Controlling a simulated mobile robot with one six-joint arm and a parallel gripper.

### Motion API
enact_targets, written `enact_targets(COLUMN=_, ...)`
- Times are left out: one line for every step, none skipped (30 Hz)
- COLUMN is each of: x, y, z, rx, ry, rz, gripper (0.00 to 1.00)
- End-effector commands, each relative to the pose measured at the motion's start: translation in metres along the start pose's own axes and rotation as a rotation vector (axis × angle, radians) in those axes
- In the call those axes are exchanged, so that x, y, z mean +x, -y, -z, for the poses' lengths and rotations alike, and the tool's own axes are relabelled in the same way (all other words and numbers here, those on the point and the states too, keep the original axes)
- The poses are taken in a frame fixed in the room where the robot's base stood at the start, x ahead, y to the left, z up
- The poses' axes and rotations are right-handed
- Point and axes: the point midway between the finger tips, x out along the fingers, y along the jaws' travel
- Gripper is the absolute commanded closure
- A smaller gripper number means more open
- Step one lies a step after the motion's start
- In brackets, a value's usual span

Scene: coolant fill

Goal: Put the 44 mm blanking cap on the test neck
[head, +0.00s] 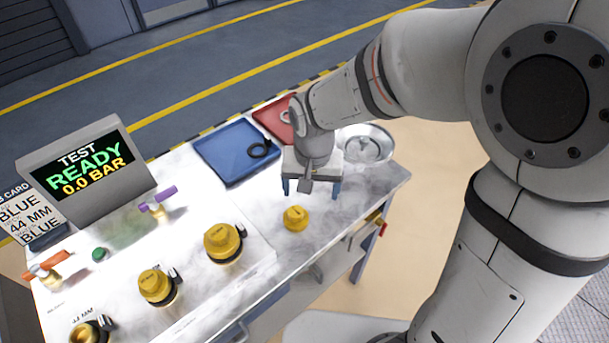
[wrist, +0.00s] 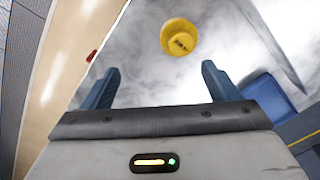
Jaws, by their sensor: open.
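A loose yellow cap (head: 295,217) sits on the marbled bench top, and it also shows in the wrist view (wrist: 180,37). The lettering on it is too small to read. My gripper (head: 312,188) is open and empty above the bench, behind and slightly right of the cap. In the wrist view the cap lies beyond the two spread blue fingertips (wrist: 160,70), apart from them. A brass neck (head: 90,332) by a "44 MM" marking stands at the lower left, cut off by the picture edge; its mouth looks dark and uncapped.
Two more yellow caps (head: 155,285) (head: 222,240) sit on fittings with clamps. A blue tray (head: 215,165) holds a black ring; a red tray (head: 268,115) and metal dish (head: 367,143) are behind. The display (head: 88,168) reads READY, 0.0 BAR. Orange and purple levers stand before it.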

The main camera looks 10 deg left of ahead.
Motion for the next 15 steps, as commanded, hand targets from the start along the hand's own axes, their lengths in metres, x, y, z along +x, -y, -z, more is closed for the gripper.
enact_targets(x=0.012, y=0.014, z=-0.002, rx=-0.011, ry=0.016, rz=-0.008, gripper=0.17)
enact_targets(x=0.017, y=0.021, z=-0.002, rx=-0.011, ry=0.021, rz=-0.01, gripper=0.17)
enact_targets(x=0.022, y=0.027, z=-0.003, rx=-0.013, ry=0.026, rz=-0.013, gripper=0.17)
enact_targets(x=0.025, y=0.031, z=-0.004, rx=-0.013, ry=0.03, rz=-0.015, gripper=0.17)
enact_targets(x=0.028, y=0.035, z=-0.004, rx=-0.013, ry=0.032, rz=-0.016, gripper=0.17)
enact_targets(x=0.031, y=0.038, z=-0.005, rx=-0.013, ry=0.034, rz=-0.017, gripper=0.17)
enact_targets(x=0.034, y=0.039, z=-0.005, rx=-0.013, ry=0.036, rz=-0.018, gripper=0.17)
enact_targets(x=0.036, y=0.04, z=-0.005, rx=-0.013, ry=0.037, rz=-0.019, gripper=0.17)
enact_targets(x=0.041, y=0.041, z=-0.005, rx=-0.013, ry=0.039, rz=-0.02, gripper=0.17)
enact_targets(x=0.044, y=0.041, z=-0.006, rx=-0.013, ry=0.039, rz=-0.02, gripper=0.17)
enact_targets(x=0.047, y=0.041, z=-0.006, rx=-0.012, ry=0.039, rz=-0.02, gripper=0.17)
enact_targets(x=0.052, y=0.04, z=-0.006, rx=-0.012, ry=0.04, rz=-0.021, gripper=0.17)
enact_targets(x=0.055, y=0.04, z=-0.006, rx=-0.012, ry=0.039, rz=-0.02, gripper=0.17)
enact_targets(x=0.058, y=0.04, z=-0.005, rx=-0.012, ry=0.038, rz=-0.02, gripper=0.17)
enact_targets(x=0.061, y=0.039, z=-0.005, rx=-0.012, ry=0.039, rz=-0.02, gripper=0.17)
